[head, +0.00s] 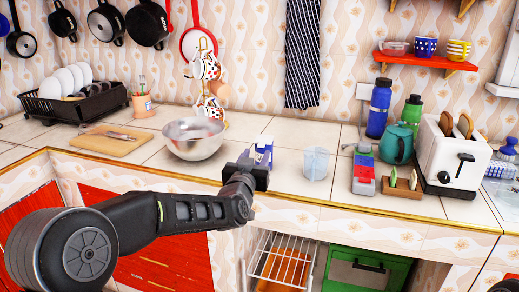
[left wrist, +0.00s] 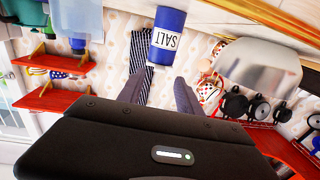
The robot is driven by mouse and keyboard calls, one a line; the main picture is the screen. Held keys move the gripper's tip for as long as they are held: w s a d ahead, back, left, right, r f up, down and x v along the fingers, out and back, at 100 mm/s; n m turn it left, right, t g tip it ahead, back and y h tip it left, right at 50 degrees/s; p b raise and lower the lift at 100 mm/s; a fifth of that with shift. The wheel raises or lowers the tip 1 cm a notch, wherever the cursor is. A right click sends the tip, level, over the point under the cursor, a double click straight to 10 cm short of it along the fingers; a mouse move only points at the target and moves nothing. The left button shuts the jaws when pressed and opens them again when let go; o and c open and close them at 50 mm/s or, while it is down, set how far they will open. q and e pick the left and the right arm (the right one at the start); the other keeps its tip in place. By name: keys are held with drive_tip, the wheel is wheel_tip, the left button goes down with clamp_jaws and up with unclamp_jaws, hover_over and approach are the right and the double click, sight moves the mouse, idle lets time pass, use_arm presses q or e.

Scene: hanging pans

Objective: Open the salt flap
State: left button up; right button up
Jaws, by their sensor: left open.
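The salt container (head: 264,155) is a small blue and white pack standing on the tiled counter, partly hidden behind my left gripper. In the left wrist view the salt container (left wrist: 167,38) appears upside down, with a white label reading SALT. Its flap cannot be made out in either view. My left gripper (head: 249,166) is at the counter's front edge, just in front of the salt. In the left wrist view the fingers of my left gripper (left wrist: 159,84) are apart and empty, pointing toward the salt without visibly touching it. My right gripper is not in view.
A metal bowl (head: 193,138) stands left of the salt and a clear cup (head: 316,163) to its right. A cutting board (head: 110,140) lies at left.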

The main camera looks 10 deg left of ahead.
sight(263, 141)
use_arm(q)
drive_tip(key=w, duration=0.5)
clamp_jaws()
idle(0.4)
idle(1.0)
